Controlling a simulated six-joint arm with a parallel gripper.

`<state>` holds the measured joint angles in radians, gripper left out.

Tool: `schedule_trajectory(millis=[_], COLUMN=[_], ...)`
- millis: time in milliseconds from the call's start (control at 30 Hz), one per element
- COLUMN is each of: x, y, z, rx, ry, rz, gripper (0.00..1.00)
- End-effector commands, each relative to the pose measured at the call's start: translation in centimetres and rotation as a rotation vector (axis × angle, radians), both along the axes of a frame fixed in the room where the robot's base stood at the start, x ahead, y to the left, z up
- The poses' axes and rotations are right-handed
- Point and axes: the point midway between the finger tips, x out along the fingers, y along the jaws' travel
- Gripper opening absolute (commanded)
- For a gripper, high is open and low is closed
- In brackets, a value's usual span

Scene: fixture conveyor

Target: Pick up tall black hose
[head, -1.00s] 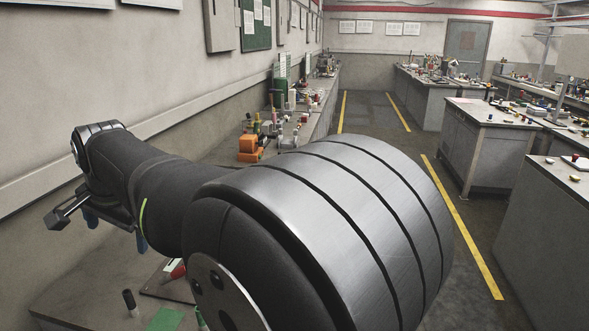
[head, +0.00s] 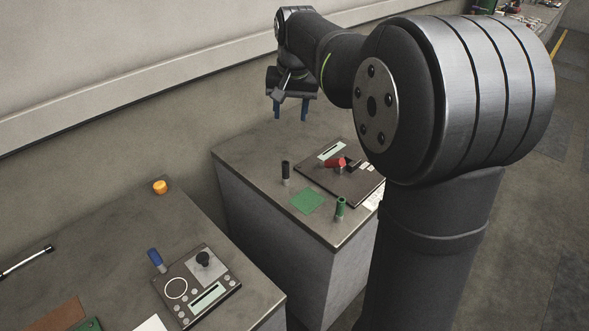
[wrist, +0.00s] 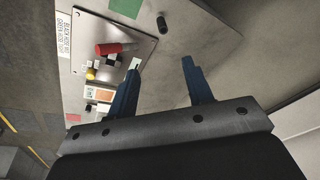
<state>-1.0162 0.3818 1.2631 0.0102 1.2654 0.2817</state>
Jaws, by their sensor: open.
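The tall black hose (head: 285,172) stands upright on the grey bench (head: 255,170), left of a green mat (head: 307,201). Its dark top also shows in the wrist view (wrist: 162,25), beyond my fingertips. My gripper (head: 291,115) is open and empty above the back of this bench, apart from the hose. Its two blue fingers point down in the head view, and they show spread apart in the wrist view (wrist: 160,63).
A dark fixture plate (head: 358,184) carries a red piece (head: 336,165). A green hose (head: 340,208) stands near the front edge. The wall (head: 120,150) rises behind the bench. A nearer bench holds a control panel (head: 186,303) and an orange knob (head: 160,187).

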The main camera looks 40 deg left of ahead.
Motion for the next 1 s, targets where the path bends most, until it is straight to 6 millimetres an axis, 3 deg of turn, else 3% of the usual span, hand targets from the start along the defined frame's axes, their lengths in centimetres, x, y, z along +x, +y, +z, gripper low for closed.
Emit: schedule_trajectory(millis=[300, 500, 767, 1000], x=[2.2, 2.9, 3.1, 3.1], y=[4.3, 5.8, 6.3, 6.2], z=[-5.3, -7.8, -9.7, -14.7], rx=[-0.175, -0.229, -0.245, -0.246], ry=[-0.02, -0.009, -0.003, -0.001], rz=[0.654, 0.954, 1.064, 1.063], gripper=[0.47, 0.47, 0.47, 0.47])
